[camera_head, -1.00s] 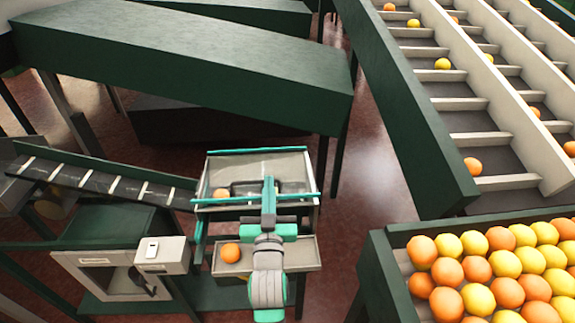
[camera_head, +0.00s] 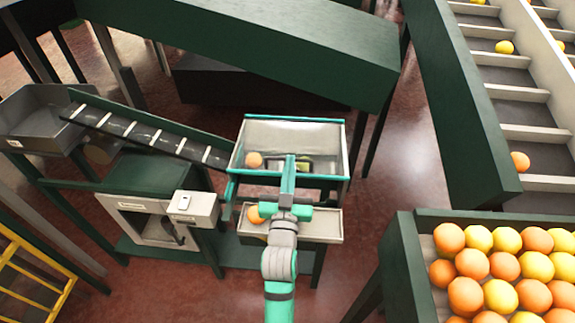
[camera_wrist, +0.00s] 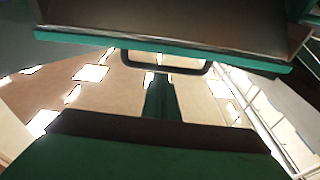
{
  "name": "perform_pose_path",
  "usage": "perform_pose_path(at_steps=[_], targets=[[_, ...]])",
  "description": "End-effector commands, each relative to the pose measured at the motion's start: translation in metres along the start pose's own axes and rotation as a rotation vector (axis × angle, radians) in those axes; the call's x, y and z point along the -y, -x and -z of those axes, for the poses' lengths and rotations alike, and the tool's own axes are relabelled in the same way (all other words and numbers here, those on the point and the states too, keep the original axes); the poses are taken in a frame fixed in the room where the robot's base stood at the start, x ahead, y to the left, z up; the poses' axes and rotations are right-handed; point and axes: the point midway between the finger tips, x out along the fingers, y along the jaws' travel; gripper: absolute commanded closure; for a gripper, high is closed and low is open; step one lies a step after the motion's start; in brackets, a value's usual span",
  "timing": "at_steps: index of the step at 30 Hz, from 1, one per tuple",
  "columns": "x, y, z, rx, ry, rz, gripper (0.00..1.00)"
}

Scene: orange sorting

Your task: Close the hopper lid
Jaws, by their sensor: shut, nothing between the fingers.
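The hopper (camera_head: 236,187) is a teal-edged box in the middle of the head view. A grey, glassy lid panel (camera_head: 300,134) with a teal frame shows at its top; I cannot tell its exact angle. An orange (camera_head: 254,160) shows within the frame. My gripper (camera_head: 290,162) is shut and empty, over the near part of the hopper, hiding some of it. In the wrist view, the lid's teal edge (camera_wrist: 215,58) crosses the top, with a dark U-shaped handle (camera_wrist: 165,68) below it. Contact between gripper and lid cannot be made out.
A tray (camera_head: 322,228) below the hopper holds another orange (camera_head: 256,214), partly hidden by my arm. A slatted conveyor (camera_head: 150,136) meets the hopper's left side. A control box (camera_head: 192,208) stands at lower left. A fruit-filled bin (camera_head: 408,262) stands at right.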

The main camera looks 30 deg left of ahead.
Motion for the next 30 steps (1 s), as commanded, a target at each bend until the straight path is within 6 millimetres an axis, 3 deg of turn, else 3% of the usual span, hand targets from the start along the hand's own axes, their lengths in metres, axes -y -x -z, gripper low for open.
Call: perform_pose_path(at_steps=[1,5,10,16,30], targets=[[-0.002,0.002,-0.020,0.044,0.003,-0.003,1.00],[-0.002,0.002,-0.016,0.041,0.002,-0.004,1.00],[-0.003,0.001,0.003,0.030,0.003,-0.004,1.00],[-0.001,0.000,0.040,0.003,0.000,0.000,1.00],[0.000,0.063,0.016,0.005,0.000,0.001,1.00]])
